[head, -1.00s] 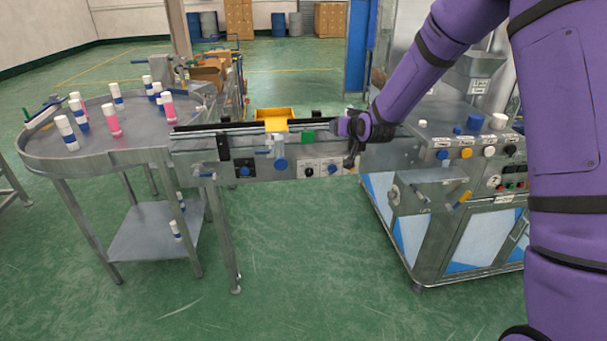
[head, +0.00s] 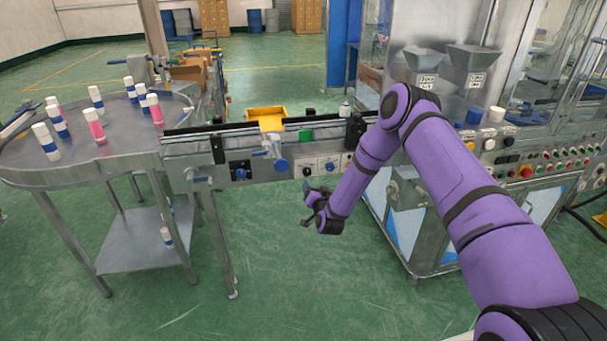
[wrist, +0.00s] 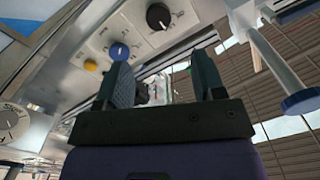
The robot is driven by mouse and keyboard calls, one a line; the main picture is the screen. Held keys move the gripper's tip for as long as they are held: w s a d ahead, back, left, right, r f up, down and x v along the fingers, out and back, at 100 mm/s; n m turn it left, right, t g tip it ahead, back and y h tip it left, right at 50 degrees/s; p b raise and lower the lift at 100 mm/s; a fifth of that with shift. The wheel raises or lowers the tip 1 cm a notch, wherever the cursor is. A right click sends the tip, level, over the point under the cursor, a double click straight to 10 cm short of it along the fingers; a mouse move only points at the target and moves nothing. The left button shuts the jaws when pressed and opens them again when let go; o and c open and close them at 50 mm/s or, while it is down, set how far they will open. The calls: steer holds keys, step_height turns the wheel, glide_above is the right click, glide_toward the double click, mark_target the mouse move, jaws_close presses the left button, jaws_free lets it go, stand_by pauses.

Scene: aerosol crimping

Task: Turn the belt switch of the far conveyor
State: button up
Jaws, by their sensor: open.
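The far conveyor (head: 205,157) runs from the round table to the machine, with a control panel on its front side. The panel carries a black knob (head: 307,171) and a blue knob (head: 331,167). In the wrist view the black knob (wrist: 158,16) and the blue knob (wrist: 119,51) show white pointer marks, with a yellow button (wrist: 91,65) beside them. I cannot tell which is the belt switch. My gripper (head: 308,207) is open and empty, below and in front of the panel, apart from the knobs. Its two fingers (wrist: 163,80) point up toward the panel in the wrist view.
A blue handwheel (head: 281,165) sticks out left of the knobs and shows at the right in the wrist view (wrist: 300,103). The round table (head: 100,163) bears several cans. The crimping machine (head: 410,205) stands at the right. The floor below the conveyor is clear.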

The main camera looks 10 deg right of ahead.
mark_target(308, 173)
steer(key=w, duration=1)
steer(key=shift+w+a+f, duration=0.1)
steer(key=shift+w+f, duration=0.2)
steer(key=c, duration=0.9)
